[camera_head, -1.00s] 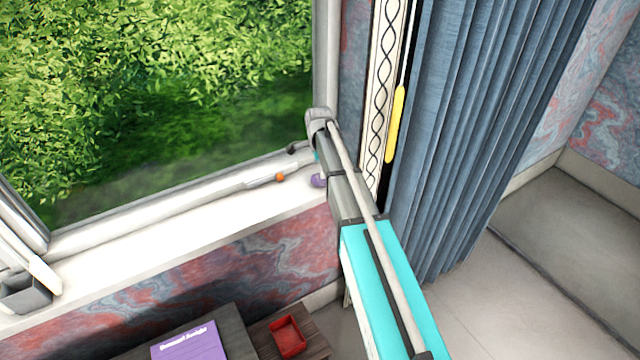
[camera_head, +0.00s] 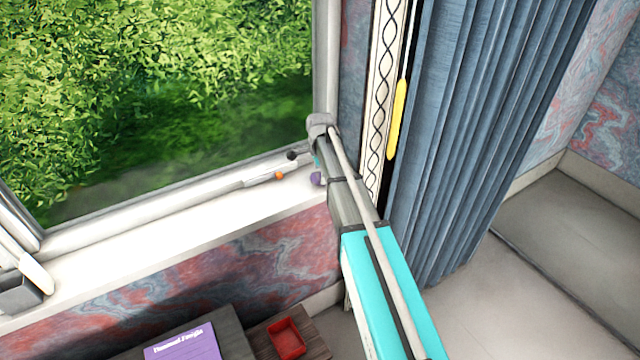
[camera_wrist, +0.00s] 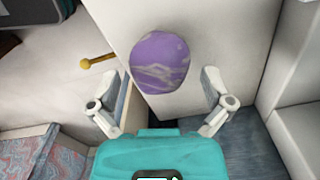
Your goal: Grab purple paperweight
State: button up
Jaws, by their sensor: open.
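The purple paperweight (camera_wrist: 159,62) is rounded, with pale marbled streaks. In the wrist view it lies on the white sill just ahead of and between the fingertips of my gripper (camera_wrist: 159,80). My gripper is open, with a finger on each side and a gap to the paperweight on both sides. In the head view the paperweight (camera_head: 317,179) shows as a small purple spot on the sill, partly covered by my arm. My gripper is mostly hidden behind the arm there.
The white windowsill (camera_head: 180,228) runs along the window, with an orange-tipped item (camera_head: 279,175) and a small dark ball (camera_head: 292,155) near the paperweight. A blue curtain (camera_head: 480,120) hangs to the right. Below are a purple book (camera_head: 185,345) and a red tray (camera_head: 287,338).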

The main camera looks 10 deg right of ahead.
jog(key=shift+f+b, duration=0.55)
jog(key=shift+f, duration=0.25)
jog(key=c, duration=1.1)
jog(key=shift+r, duration=0.15)
jog(key=shift+c, duration=0.2)
notch_tip(320, 180, up, 3)
jog(key=p, duration=0.3)
jog(key=shift+f, duration=0.2)
jog(key=s+r+p, duration=1)
jog(key=s, duration=0.4)
jog(key=shift+a, duration=0.15)
